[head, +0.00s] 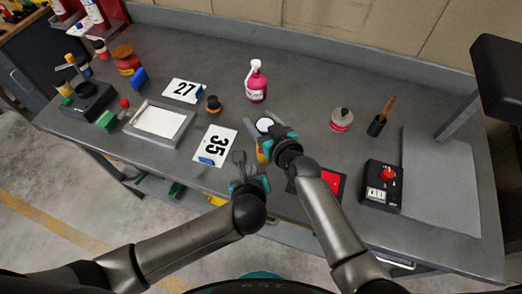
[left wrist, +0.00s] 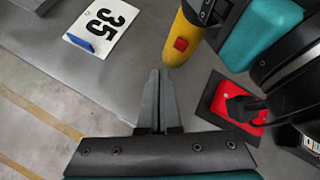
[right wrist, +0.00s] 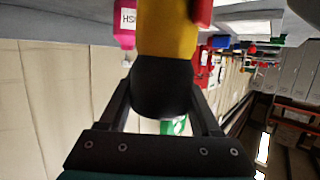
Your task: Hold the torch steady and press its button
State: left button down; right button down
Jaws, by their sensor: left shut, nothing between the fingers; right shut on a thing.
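The torch is yellow with a dark section and a red button. In the head view its yellow body (head: 262,154) shows beside my right gripper (head: 276,138), which is shut on it above the table. In the right wrist view the torch (right wrist: 167,35) rises from between the fingers, its dark part gripped, with the red button (right wrist: 201,12) at its right side. In the left wrist view the red button (left wrist: 181,44) faces my left gripper (left wrist: 160,75). My left gripper (head: 241,160) is shut and empty, its tips just short of the torch, apparently not touching.
Number card 35 (head: 214,146) lies left of the grippers. A pink bottle (head: 256,84) stands behind. The table's front edge is close below my left gripper.

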pick_arm(q)
jog(key=shift+w+d, duration=0.2)
jog(key=shift+w, duration=0.4)
jog(key=shift+w+d, duration=0.15)
jog(key=shift+w, duration=0.4)
jog(key=shift+w, duration=0.1)
dwell(1.2)
jog(key=shift+w+d, duration=0.15)
jog(key=shift+w, duration=0.15)
jog(key=shift+w, duration=0.2)
dwell(0.4)
